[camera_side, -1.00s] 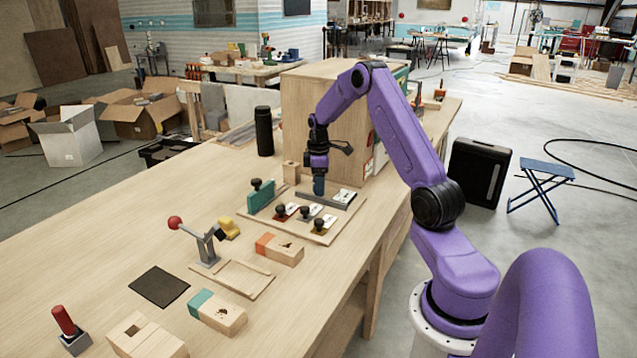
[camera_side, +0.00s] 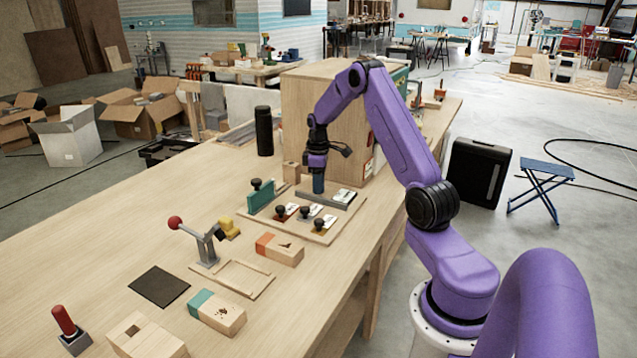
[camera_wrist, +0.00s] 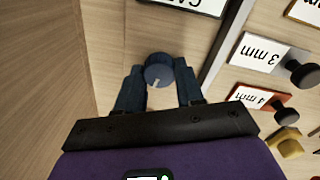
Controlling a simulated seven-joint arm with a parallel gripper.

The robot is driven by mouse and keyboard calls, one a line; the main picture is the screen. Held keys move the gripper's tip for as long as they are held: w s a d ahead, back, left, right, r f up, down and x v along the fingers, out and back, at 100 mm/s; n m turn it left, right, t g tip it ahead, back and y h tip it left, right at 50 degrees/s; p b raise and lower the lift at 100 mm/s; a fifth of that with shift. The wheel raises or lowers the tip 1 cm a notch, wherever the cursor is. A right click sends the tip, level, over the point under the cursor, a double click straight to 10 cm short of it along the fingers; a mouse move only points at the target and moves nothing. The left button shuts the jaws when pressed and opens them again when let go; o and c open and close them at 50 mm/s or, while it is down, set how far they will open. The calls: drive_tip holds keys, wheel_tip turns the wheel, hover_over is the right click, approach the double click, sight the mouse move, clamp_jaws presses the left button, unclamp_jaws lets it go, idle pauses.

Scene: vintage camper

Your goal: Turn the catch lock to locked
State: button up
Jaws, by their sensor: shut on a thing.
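A round blue knob (camera_wrist: 158,68) with a short white line on its face sits between the fingers of my gripper (camera_wrist: 159,86) in the wrist view. The white line points down the picture, slightly left. My gripper is shut on the knob, one finger on each side. In the side view my gripper (camera_side: 318,183) points down beside a grey bar at the foot of the large wooden box (camera_side: 300,100); the fingers hide the knob there. A white label plate (camera_wrist: 185,5) with upside-down letters is cut off at the top of the wrist view.
Small plates with black knobs, one labelled 3 mm (camera_wrist: 262,54) and one 4 mm (camera_wrist: 258,98), lie right of my gripper in the wrist view. A green block (camera_side: 261,197) and a red-knobbed lever (camera_side: 176,223) stand on the bench. A black bottle (camera_side: 264,131) stands farther back.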

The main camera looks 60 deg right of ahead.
drive_tip(key=m, duration=0.3)
drive_tip(key=shift+m, duration=0.4)
drive_tip(key=m, duration=0.4)
drive_tip(key=shift+w+m, duration=0.1)
drive_tip(key=shift+m, duration=0.2)
drive_tip(key=m, duration=0.3)
drive_tip(key=shift+g, duration=0.3)
drive_tip(key=shift+d+m, duration=0.1)
drive_tip(key=shift+m, duration=2)
drive_tip(key=shift+r, duration=0.1)
drive_tip(key=o, duration=1)
drive_tip(key=shift+o, duration=0.2)
wheel_tip(320, 180, up, 17)
drive_tip(key=shift+w+a+r, duration=0.15)
drive_tip(key=shift+w+a, duration=0.1)
drive_tip(key=shift+w, duration=0.1)
